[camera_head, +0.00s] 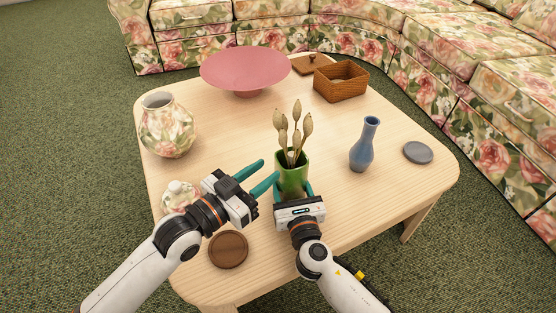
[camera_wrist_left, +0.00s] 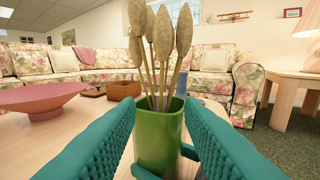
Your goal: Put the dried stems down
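The dried stems (camera_head: 295,128), several beige pods on thin stalks, stand upright in a green vase (camera_head: 291,176) near the table's middle. In the left wrist view the stems (camera_wrist_left: 160,40) rise from the green vase (camera_wrist_left: 158,135) straight ahead. My left gripper (camera_head: 269,171) is open and empty, just left of the vase, its teal fingers pointing toward it. My right gripper (camera_head: 294,189) is at the near side of the vase, with its fingers closed around the vase's lower part. The vase's base is partly hidden by the right gripper.
On the wooden table (camera_head: 225,125) stand a floral vase (camera_head: 167,128), a small floral lidded jar (camera_head: 179,196), a brown disc (camera_head: 228,249), a pink bowl (camera_head: 245,70), a wooden box (camera_head: 341,82), its lid (camera_head: 311,64), a blue vase (camera_head: 365,146) and a grey disc (camera_head: 418,152). Table left of the stems is clear.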

